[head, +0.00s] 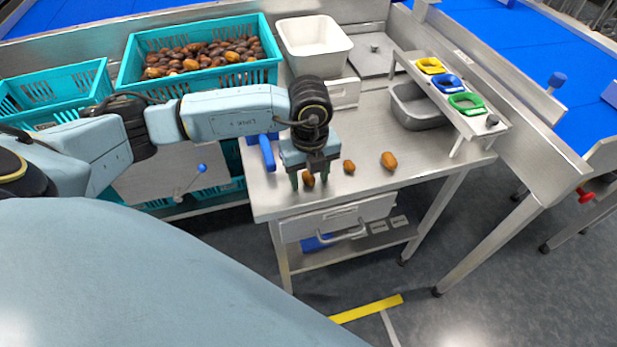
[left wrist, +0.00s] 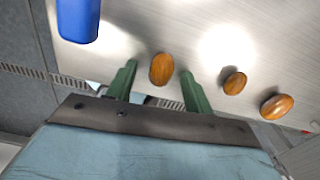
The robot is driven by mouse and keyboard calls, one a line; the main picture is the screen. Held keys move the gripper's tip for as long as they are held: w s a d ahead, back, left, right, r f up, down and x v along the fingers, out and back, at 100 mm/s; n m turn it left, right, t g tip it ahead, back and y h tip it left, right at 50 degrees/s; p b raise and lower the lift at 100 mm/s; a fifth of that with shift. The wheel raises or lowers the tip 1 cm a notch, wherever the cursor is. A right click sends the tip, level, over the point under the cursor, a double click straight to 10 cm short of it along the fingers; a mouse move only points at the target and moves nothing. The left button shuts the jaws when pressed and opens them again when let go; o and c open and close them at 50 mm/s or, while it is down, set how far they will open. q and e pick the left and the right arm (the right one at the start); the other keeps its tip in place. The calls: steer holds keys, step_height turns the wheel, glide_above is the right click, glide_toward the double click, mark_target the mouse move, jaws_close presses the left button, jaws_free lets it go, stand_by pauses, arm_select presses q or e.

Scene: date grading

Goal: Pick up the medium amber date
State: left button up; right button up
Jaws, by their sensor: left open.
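Three amber-brown dates lie in a row on the steel table. The left one, which looks medium in size (head: 308,180), is between the fingers of my left gripper (head: 309,182). In the left wrist view this date (left wrist: 162,69) shows between the two green fingertips (left wrist: 158,72), with a gap on each side. The gripper is open, points down and holds nothing. The middle date (head: 349,167) looks smallest and the right date (head: 388,161) largest; both lie outside the fingers, to the right. My right gripper is not in view.
A blue-handled object (head: 267,153) lies left of the gripper. A grey metal pan (head: 418,112) and a raised rack (head: 475,127) with yellow, blue and green rings stand at right. A teal crate of dates (head: 200,75) and a white bin (head: 318,62) are behind.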

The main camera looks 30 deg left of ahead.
arm_select(q)
steer(key=c, duration=0.8)
steer(key=shift+o, duration=0.2)
steer(key=shift+r, duration=0.1)
